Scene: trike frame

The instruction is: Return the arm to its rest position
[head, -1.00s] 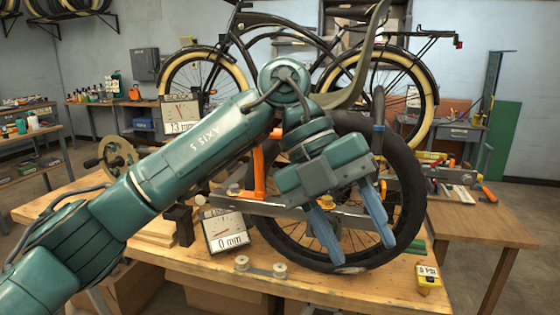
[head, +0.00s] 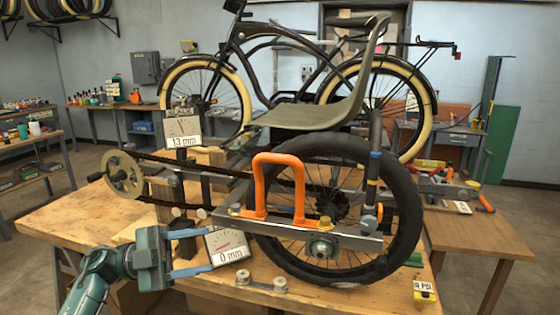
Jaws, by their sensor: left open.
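My left arm comes in at the bottom left. My left gripper (head: 190,259) is open, with two blue fingers pointing right, and I see nothing between them. It is at the front edge of the workbench, left of the white "0 mm" gauge (head: 228,247). I cannot tell whether a finger touches the gauge. The trike frame (head: 340,240) stands on the bench with its black-tyred wheel (head: 407,215) and olive seat (head: 312,116). An orange U-shaped handle (head: 299,183) sits on the metal bar beside the wheel. My right gripper is not in view.
The wooden workbench (head: 75,222) has bare room at its left. A chain runs from a crank disc (head: 123,176) toward the wheel. A "13 mm" gauge (head: 183,128) stands behind. A small bar with two rollers (head: 262,284) and a yellow box (head: 424,290) lie at the front.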

